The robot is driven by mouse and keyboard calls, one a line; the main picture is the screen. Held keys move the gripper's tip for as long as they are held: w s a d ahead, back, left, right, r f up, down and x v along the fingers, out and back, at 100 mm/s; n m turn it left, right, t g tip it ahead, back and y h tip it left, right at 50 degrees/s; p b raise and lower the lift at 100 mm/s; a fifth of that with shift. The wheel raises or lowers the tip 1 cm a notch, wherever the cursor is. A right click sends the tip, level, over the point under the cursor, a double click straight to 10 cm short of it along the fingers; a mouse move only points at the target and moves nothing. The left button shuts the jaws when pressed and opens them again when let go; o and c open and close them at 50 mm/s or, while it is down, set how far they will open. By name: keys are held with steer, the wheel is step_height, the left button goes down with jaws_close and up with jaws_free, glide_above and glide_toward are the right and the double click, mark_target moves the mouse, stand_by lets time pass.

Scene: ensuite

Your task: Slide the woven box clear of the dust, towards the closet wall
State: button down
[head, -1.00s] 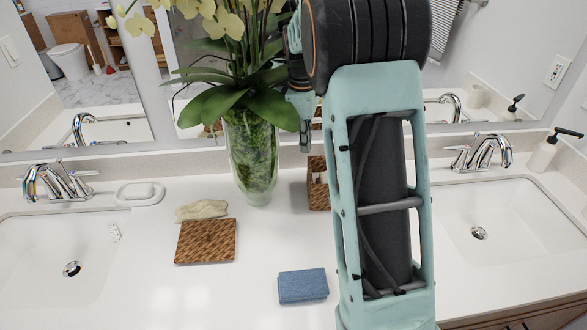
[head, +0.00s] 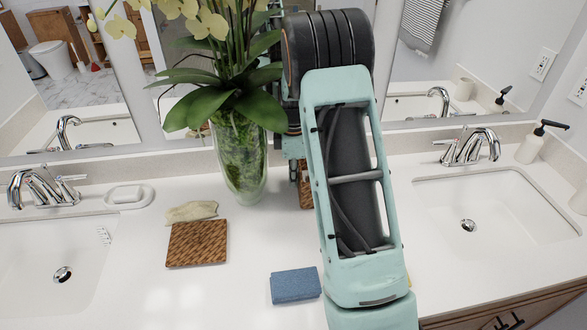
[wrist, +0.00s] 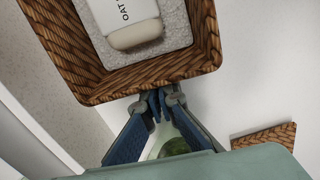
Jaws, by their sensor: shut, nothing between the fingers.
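The woven box (wrist: 90,70) is brown wicker with a grey speckled inside and holds a white bottle lettered "OAT" (wrist: 128,18). In the head view only a strip of the box (head: 306,190) shows behind my arm, right of the vase. My gripper (wrist: 160,101) is shut and empty, its fingertips right at the box's outer wall; I cannot tell whether they touch it. In the head view the fingers are hidden behind my arm. I cannot make out any dust on the counter; the area around the box is partly hidden.
A glass vase of orchids (head: 240,165) stands close left of the box. A flat woven piece (head: 197,244), a folded cloth (head: 192,211) and a blue sponge (head: 295,286) lie on the white counter. Sinks lie at left (head: 45,265) and right (head: 500,205). The mirror backs the counter.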

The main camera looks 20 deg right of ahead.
steer(key=shift+f, duration=0.25)
steer(key=shift+s+d, duration=0.1)
steer(key=shift+d, duration=0.25)
steer(key=s+d, duration=0.1)
steer(key=d, duration=0.4)
steer(key=s+d+b, duration=0.1)
steer(key=s+d, duration=0.1)
steer(key=d, duration=0.3)
steer(key=s+d+b, duration=0.1)
steer(key=s+d, duration=0.1)
steer(key=d, duration=0.4)
steer(key=shift+s, duration=0.15)
